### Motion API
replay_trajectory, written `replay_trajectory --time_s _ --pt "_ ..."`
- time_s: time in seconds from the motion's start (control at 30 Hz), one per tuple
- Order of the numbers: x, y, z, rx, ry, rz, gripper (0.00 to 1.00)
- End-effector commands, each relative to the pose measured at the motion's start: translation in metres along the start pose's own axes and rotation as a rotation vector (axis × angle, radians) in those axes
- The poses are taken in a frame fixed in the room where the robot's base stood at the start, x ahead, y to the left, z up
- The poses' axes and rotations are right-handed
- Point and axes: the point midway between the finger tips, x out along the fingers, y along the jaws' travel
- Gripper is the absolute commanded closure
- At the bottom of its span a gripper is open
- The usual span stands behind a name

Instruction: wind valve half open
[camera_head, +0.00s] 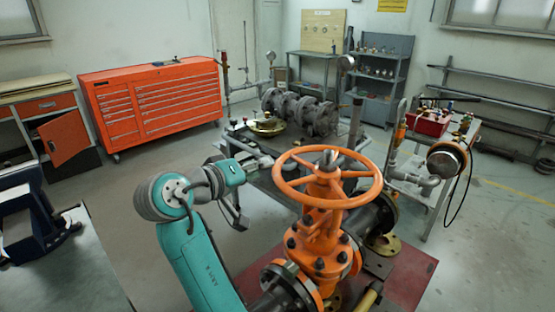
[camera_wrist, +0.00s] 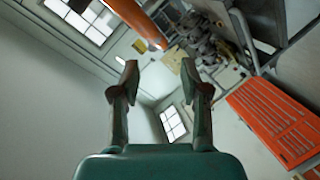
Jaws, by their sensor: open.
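The orange gate valve (camera_head: 318,248) stands upright in the head view, bolted between dark flanged pipe pieces. Its orange handwheel (camera_head: 322,172) lies roughly level on top, with a grey stem tip at its hub. An orange curved piece, apparently the handwheel rim (camera_wrist: 138,20), crosses the top of that view, beyond the fingertips.
A dark workbench (camera_head: 270,185) behind the valve carries grey flanged parts (camera_head: 300,112) and a brass piece. A cart (camera_head: 430,185) with a red box (camera_head: 428,122) and gauge stands right. An orange tool cabinet (camera_head: 150,100) is back left. Open floor lies left of my arm.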

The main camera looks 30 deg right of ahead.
Motion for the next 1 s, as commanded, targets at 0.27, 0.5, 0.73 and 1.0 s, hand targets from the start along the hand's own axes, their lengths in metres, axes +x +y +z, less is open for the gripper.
replay_trajectory --time_s 0.27,0.5,0.73,1.0 --pt "0.05 0.001 0.001 -0.001 -0.002 0.002 0.55" --pt "0.082 0.001 0.0 0.0 -0.001 0.001 0.55" --pt "0.093 0.0 0.0 -0.001 0.001 -0.001 0.55" --pt "0.093 0.0 0.0 -0.001 0.001 -0.001 0.62"
